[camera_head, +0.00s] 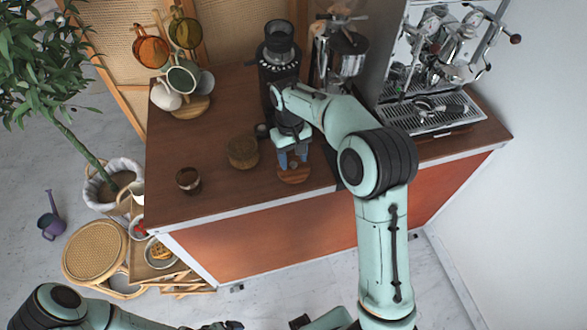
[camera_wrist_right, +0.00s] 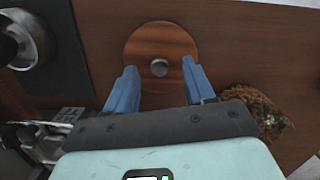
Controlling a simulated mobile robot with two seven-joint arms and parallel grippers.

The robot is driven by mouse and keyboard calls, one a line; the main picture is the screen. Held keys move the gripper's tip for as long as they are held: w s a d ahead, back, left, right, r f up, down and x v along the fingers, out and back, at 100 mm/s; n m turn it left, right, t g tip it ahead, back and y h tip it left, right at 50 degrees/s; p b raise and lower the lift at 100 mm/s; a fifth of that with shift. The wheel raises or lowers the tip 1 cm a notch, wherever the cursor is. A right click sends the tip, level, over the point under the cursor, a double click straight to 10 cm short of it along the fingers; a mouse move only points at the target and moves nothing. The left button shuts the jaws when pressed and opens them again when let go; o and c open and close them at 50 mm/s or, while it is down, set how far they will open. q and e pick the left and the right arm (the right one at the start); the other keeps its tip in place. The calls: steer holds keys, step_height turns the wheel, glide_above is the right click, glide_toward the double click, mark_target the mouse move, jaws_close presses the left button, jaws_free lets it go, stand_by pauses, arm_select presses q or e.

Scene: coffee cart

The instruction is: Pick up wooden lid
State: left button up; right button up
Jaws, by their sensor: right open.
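The wooden lid (camera_head: 293,175) is a round brown disc with a small metal knob, lying flat on the cart's dark wooden top near its front edge. It also shows in the right wrist view (camera_wrist_right: 160,40), with the knob near the middle of the picture. My right gripper (camera_head: 293,159) is open and empty over the lid. In the right wrist view its two blue fingers (camera_wrist_right: 160,79) stand on either side of the knob, apart from it. My left arm crosses the lower left corner of the head view; its gripper cannot be made out.
A wooden-looking round container (camera_head: 243,152) stands just left of the lid, and a small brown cup (camera_head: 188,180) farther left. A black grinder (camera_head: 279,45) is behind my right gripper. The espresso machine (camera_head: 430,110) stands right, the mug rack (camera_head: 190,107) back left. The front-left cart top is mostly clear.

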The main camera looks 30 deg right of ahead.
steer(key=shift+s+f, duration=0.1)
steer(key=shift+f, duration=0.6)
jaws_close()
steer(key=shift+r, duration=0.1)
